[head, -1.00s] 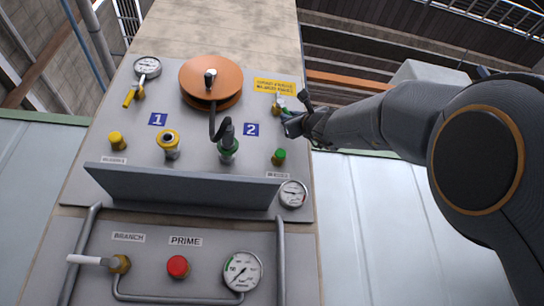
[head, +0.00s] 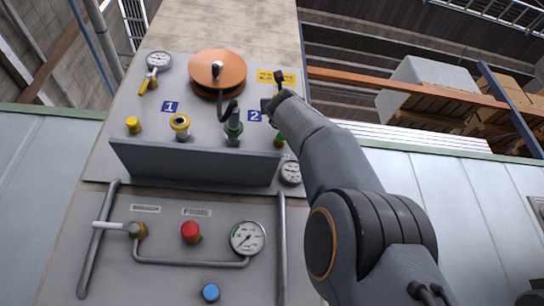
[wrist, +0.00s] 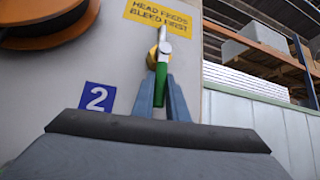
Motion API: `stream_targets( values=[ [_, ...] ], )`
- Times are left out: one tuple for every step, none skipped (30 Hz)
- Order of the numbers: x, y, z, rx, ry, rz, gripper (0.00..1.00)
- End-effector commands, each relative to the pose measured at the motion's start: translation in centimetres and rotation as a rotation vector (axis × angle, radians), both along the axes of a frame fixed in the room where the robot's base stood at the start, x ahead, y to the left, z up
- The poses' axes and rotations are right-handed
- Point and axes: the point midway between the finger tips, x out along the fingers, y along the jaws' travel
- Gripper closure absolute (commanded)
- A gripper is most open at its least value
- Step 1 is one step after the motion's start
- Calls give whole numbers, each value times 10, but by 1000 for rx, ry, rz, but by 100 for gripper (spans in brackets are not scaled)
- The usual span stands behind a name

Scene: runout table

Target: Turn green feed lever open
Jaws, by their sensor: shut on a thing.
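The green feed lever (wrist: 160,84) shows in the wrist view below the yellow label. Its grip points down from a brass valve body (wrist: 152,58) with a pale metal shank. My gripper (wrist: 160,98) is shut on the green grip, one finger on each side. In the head view my gripper (head: 272,102) is at the panel's right side, beside the blue 2 plate, and hides most of the lever.
A yellow label (head: 276,77) is above my gripper. Racking stands at right.

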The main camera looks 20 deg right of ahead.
Motion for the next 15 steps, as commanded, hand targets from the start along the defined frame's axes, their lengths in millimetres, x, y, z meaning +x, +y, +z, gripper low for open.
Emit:
stream_targets(
  values=[
    [-2,-1,2,3,-7,-3,100],
    [-2,-3,2,7,-8,-5,100],
    [-3,-4,2,10,-8,-7,100],
    [-3,-5,2,13,-9,-8,100],
    [-3,-5,2,14,-9,-8,100],
    [-3,-5,2,16,-10,-10,100],
    [-4,-6,2,16,-10,-9,100],
    [-4,-6,2,17,-10,-10,100],
    [-4,-6,2,17,-10,-10,100],
    [-4,-6,2,17,-10,-10,100],
    [-4,-6,2,16,-10,-9,100],
    [-3,-5,1,17,-10,-8,100],
    [-3,-5,1,17,-10,-8,100],
    [-3,-5,1,17,-9,-8,100],
    [-3,-5,1,17,-9,-8,100]
  ],
)
